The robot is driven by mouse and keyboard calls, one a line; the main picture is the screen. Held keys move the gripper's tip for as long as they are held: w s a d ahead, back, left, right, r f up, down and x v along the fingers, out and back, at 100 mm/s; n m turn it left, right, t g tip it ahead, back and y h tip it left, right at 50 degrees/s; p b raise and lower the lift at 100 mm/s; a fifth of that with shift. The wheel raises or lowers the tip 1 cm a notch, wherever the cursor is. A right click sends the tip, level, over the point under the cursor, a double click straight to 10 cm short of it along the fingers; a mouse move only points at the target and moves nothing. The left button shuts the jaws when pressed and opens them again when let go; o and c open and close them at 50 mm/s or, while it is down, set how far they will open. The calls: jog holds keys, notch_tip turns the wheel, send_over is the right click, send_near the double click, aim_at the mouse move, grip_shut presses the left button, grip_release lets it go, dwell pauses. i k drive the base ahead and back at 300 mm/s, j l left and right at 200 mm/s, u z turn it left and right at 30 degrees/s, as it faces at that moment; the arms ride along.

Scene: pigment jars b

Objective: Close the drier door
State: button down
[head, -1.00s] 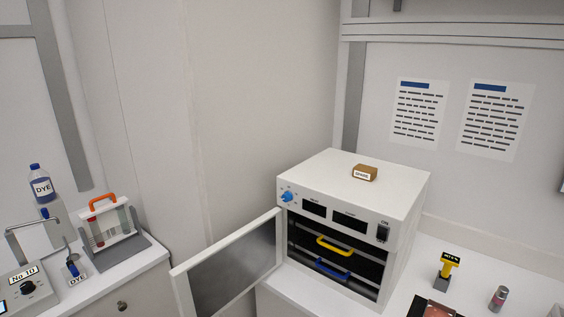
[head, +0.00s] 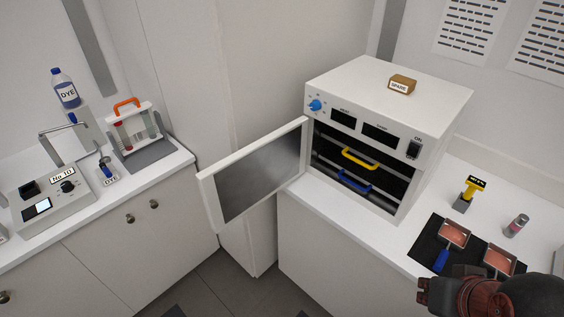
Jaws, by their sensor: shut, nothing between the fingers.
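The drier (head: 385,120) is a white box on the counter at the middle right of the head view. Its framed door (head: 258,172) stands wide open, swung out to the left from the drier's left front edge. Inside are a tray with a yellow handle (head: 360,159) and one with a blue handle (head: 354,181). My gripper (head: 424,296) is at the lower right, dark, shut and empty. It is right of the door and apart from it, near the counter's front edge.
A block marked SPARE (head: 402,84) lies on the drier. A dark mat (head: 429,246) with pans, a yellow-topped stand (head: 469,194) and a small jar (head: 517,226) are to the right. The left counter (head: 120,198) holds a dye bottle (head: 66,88), a rack (head: 137,134) and a device (head: 53,197).

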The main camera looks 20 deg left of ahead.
aim_at(234, 186)
jog(key=j+z, duration=0.4)
jog(key=j, duration=0.3)
jog(key=k+j+z, duration=0.1)
jog(key=j+z, duration=0.3)
jog(key=j, duration=0.25)
jog(key=k+j, duration=0.1)
jog(key=j, duration=0.85)
jog(key=k+j+z, duration=0.1)
jog(key=j, duration=0.35)
jog(key=k+j, duration=0.15)
jog(key=j, duration=0.3)
jog(key=k+j, duration=0.1)
jog(key=j, duration=0.35)
jog(key=z, duration=0.05)
